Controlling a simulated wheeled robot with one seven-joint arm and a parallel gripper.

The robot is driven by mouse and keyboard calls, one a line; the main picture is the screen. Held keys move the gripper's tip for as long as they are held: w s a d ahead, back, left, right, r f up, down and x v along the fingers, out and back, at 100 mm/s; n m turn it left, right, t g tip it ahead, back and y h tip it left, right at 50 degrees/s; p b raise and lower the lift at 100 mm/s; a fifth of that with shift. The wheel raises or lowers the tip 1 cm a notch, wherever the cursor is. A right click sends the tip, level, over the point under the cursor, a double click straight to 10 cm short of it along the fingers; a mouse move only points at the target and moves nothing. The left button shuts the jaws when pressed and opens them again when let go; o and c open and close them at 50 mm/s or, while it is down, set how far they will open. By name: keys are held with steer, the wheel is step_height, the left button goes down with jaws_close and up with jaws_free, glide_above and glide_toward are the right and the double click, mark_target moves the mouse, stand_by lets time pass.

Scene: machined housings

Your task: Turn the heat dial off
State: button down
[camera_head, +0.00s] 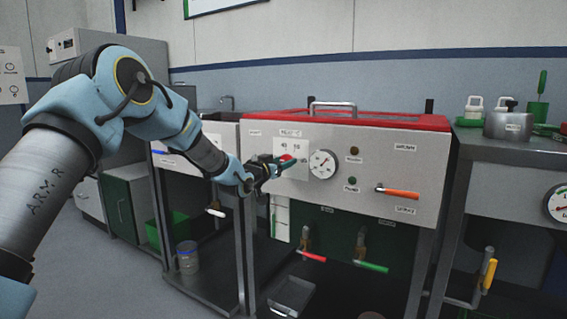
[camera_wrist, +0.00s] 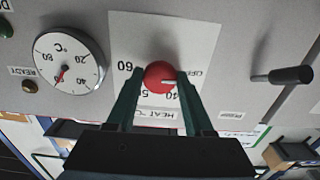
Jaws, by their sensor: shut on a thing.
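The heat dial is a red round knob (camera_wrist: 160,74) on a white plate (camera_wrist: 205,40) with printed numbers and the word HEAT, upside down in the wrist view. A short pale mark on the knob points right in that view, near the 40; the 60 is on the left.
A round gauge (camera_head: 322,164) sits right of the plate on the grey panel. Two small round fittings (camera_head: 354,159) and an orange lever (camera_head: 397,192) are further right. Red and green valve handles (camera_head: 371,266) are below. A black lever (camera_wrist: 282,76) shows in the wrist view.

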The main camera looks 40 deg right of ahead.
steer(key=shift+f, duration=0.1)
steer(key=shift+c, duration=1.4)
jaws_free()
steer(key=v, duration=1)
steer(key=shift+a, duration=0.4)
